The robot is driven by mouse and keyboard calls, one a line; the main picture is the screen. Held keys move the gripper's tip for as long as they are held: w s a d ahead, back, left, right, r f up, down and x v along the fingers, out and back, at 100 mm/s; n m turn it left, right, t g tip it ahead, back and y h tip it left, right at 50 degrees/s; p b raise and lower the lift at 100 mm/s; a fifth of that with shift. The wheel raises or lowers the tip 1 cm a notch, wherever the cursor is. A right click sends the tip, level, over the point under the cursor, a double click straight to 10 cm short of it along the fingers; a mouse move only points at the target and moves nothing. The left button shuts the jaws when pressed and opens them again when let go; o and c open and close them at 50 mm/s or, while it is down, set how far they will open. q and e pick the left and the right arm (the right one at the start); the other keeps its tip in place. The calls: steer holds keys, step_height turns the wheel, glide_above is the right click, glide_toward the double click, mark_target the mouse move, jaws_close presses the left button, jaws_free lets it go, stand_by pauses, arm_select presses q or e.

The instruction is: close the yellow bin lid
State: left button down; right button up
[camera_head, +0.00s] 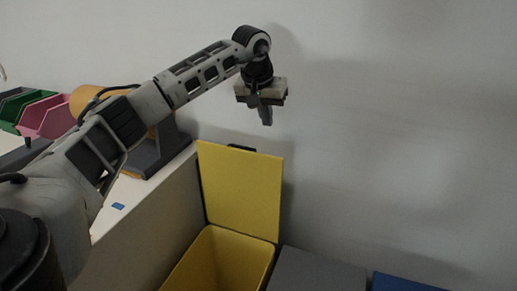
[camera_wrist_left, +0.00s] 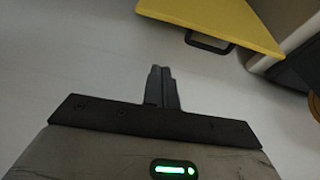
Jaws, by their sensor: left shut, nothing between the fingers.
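The yellow bin (camera_head: 222,260) stands at the bottom centre of the head view, its top open. Its yellow lid (camera_head: 240,188) stands upright behind the opening, close to the wall. In the left wrist view the lid (camera_wrist_left: 225,17) shows at the top right, with a dark handle (camera_wrist_left: 208,42) at its edge. My left gripper (camera_head: 266,118) is above the lid's top edge, pointing down, apart from it. Its fingers (camera_wrist_left: 161,75) are shut and empty in the wrist view. My right gripper is not in view.
A grey bin lid (camera_head: 315,272) and a blue one (camera_head: 400,284) are to the right of the yellow bin. A pale counter (camera_head: 150,200) is to the left, with pink (camera_head: 45,117) and green (camera_head: 20,108) bins. A bare wall is behind.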

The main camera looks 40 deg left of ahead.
arm_select(q)
step_height(320, 180, down, 9)
steer(key=s+a, duration=0.1)
steer(key=shift+a+r+y+b, duration=0.2)
steer(key=shift+y+b, duration=0.1)
steer(key=shift+b, duration=0.05)
stand_by(0.5)
steer(key=shift+s, duration=0.2)
